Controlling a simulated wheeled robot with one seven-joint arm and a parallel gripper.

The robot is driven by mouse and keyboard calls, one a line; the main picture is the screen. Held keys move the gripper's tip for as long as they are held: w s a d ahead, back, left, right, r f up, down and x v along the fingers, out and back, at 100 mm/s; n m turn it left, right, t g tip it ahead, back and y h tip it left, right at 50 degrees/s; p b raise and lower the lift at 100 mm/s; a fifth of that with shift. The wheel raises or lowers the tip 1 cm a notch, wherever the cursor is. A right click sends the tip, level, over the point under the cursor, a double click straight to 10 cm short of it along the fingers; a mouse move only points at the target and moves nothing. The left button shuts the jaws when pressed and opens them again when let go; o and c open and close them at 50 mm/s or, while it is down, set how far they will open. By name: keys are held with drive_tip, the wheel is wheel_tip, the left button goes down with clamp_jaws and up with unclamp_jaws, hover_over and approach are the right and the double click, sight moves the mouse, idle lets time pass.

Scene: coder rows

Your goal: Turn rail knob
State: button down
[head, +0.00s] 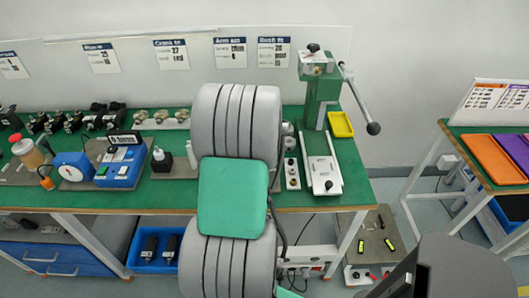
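A green press (321,95) stands on the bench at the right, with a black-tipped lever (360,101) on its right side. A pale rail-like base plate (321,165) runs toward the bench's front edge, with a small dark knob (329,185) near its front end. A narrow pale strip (292,172) with small round fittings lies to its left. I cannot tell for sure which part is the rail knob. My gripper is not visible; my grey ribbed arm with its green panel fills the middle and hides the bench behind it.
A yellow tray (341,124) sits right of the press. A second table (450,139) stands at the right, with floor between.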

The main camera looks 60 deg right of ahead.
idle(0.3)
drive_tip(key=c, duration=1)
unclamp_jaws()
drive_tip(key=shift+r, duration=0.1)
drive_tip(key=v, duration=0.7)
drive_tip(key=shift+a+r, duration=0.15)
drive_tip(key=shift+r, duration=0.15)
